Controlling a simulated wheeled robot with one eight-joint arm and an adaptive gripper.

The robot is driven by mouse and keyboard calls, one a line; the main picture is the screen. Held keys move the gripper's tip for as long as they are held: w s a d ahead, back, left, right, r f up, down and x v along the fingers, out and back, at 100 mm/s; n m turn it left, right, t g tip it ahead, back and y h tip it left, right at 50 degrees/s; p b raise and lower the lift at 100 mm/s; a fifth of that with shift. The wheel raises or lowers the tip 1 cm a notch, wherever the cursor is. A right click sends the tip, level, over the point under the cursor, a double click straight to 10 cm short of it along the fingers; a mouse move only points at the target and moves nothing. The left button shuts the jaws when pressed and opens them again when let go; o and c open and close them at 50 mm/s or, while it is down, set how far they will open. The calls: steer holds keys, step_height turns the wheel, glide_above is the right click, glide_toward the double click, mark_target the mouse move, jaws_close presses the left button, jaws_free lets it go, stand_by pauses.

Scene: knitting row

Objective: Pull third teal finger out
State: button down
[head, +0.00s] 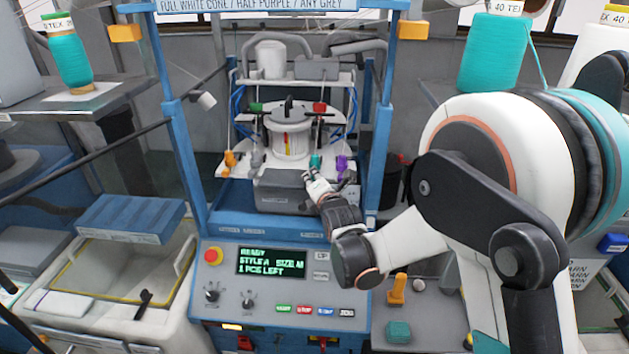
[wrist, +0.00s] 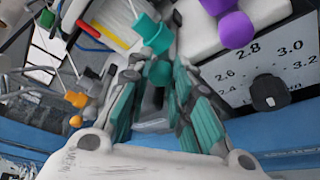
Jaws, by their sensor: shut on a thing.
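A teal finger (head: 315,160) stands at the front of the knitting machine's white plate (head: 208,163), between an orange finger and a purple one. In the wrist view the teal finger (wrist: 151,33) shows a blocky upper part and a rounder lower part between my fingertips. My gripper (head: 311,177) reaches in from the lower right, and in the wrist view my gripper (wrist: 158,70) is shut on the teal finger's near part. The jaws hide some of it. I cannot tell how far it is pulled out.
A purple finger (head: 341,163) is close on the right; an orange finger (head: 230,159) is to the left. Blue frame posts (head: 184,150) flank the machine. A dial with printed numbers (wrist: 268,92) lies to the right in the wrist view. A control panel (head: 272,262) is below.

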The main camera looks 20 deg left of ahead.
steer(key=s, duration=0.1)
steer(key=s+b, duration=0.1)
steer(key=s, duration=0.1)
steer(key=shift+d+f, duration=0.1)
steer(key=shift+d, duration=0.3)
steer(key=c, duration=1.7)
jaws_free()
steer(key=shift+s, duration=0.1)
steer(key=v, duration=1.2)
steer(key=shift+d, duration=0.1)
